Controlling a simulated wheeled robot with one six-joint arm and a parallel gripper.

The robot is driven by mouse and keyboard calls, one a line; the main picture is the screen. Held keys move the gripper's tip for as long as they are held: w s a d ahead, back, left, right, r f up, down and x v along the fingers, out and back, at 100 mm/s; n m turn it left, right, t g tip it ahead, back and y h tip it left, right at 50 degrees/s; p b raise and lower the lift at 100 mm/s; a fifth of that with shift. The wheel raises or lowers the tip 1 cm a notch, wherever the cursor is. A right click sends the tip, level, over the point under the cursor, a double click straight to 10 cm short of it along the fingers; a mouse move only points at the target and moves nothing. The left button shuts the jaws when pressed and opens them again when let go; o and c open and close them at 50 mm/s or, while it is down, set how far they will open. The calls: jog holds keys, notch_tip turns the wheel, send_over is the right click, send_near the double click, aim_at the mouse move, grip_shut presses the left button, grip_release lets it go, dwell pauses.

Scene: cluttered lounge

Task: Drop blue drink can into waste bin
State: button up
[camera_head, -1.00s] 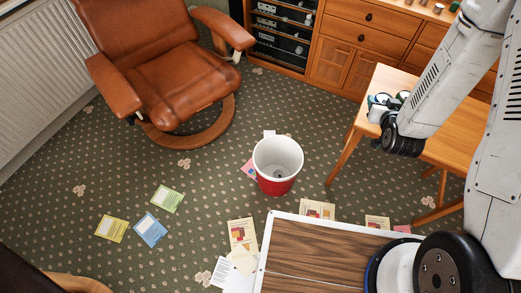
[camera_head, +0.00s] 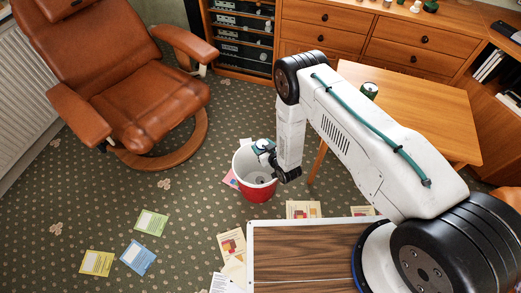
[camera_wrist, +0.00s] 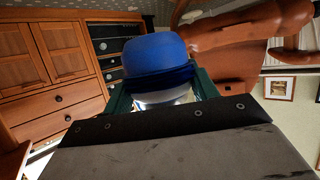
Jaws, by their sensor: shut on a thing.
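The waste bin (camera_head: 257,193) is red outside and pale inside, and stands upright on the carpet in the head view. My gripper (camera_head: 262,149) is at the bin's upper right rim in that view, overlapping its opening. I cannot tell its exact height over the rim. In the wrist view the blue drink can (camera_wrist: 158,53) sits between the dark green fingers of my gripper (camera_wrist: 162,92), which is shut on it. The can is not clearly seen in the head view, where the gripper and arm hide it.
A brown leather armchair (camera_head: 130,95) is at left. Cards and papers (camera_head: 138,257) lie on the carpet. A drawer cabinet (camera_head: 330,40) stands behind.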

jog(key=shift+s+a+f, duration=0.2)
jog(key=shift+a+f, duration=0.05)
jog(key=shift+f, duration=0.25)
jog(key=shift+s+a+f, duration=0.2)
jog(key=shift+a+f, duration=0.05)
jog(key=shift+f, duration=3.1)
jog(key=o, duration=1)
jog(key=v, duration=0.7)
jog(key=shift+s+d+r, duration=0.15)
jog(key=shift+s+d, duration=0.1)
jog(key=shift+s, duration=0.05)
